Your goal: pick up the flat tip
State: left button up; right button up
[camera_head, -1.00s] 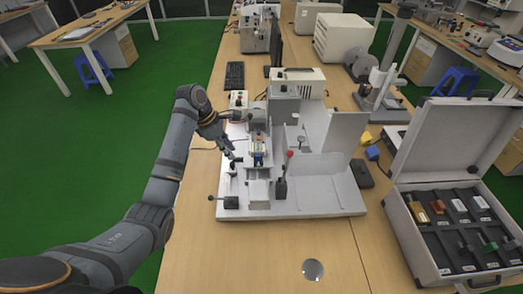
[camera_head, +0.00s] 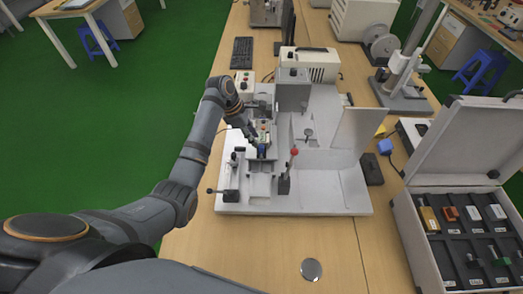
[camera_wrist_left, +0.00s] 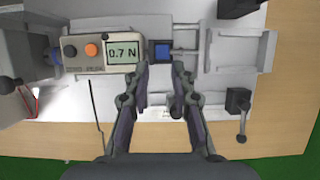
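I cannot single out the flat tip by name. Small coloured and metal pieces, possibly tips, lie in the open case, among them an orange piece (camera_head: 430,218) and a red-brown piece (camera_head: 450,213). My left gripper (camera_head: 252,137) is over the left side of the white test machine (camera_head: 325,195), close beside its central fixture. In the left wrist view my left gripper (camera_wrist_left: 160,72) has its two fingers apart, with nothing seen held. A dark block with a blue centre (camera_wrist_left: 162,51) shows just beyond the gap between the fingertips. My right gripper is not in view.
A gauge reading 0.7 N (camera_wrist_left: 123,52) sits left of the blue block. A red-knobbed lever (camera_head: 294,152) stands on the machine. The open case (camera_head: 412,240) is at the right. A round metal disc (camera_head: 311,269) lies on the clear front table.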

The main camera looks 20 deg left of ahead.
aim_at(261, 146)
pick_arm(q)
jog(key=x, duration=0.2)
jog(key=p+x, duration=0.1)
jog(key=x, duration=0.1)
jog(key=shift+s+d+r, duration=0.1)
jog(key=shift+s+d, duration=0.05)
jog(key=shift+d, duration=0.25)
jog(key=shift+d+f, duration=0.15)
jog(key=shift+f, duration=0.3)
grip_shut()
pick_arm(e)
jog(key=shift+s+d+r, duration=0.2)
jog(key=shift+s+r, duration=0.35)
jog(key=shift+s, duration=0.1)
pick_arm(q)
notch_tip(261, 146, up, 10)
jog(key=b, duration=0.1)
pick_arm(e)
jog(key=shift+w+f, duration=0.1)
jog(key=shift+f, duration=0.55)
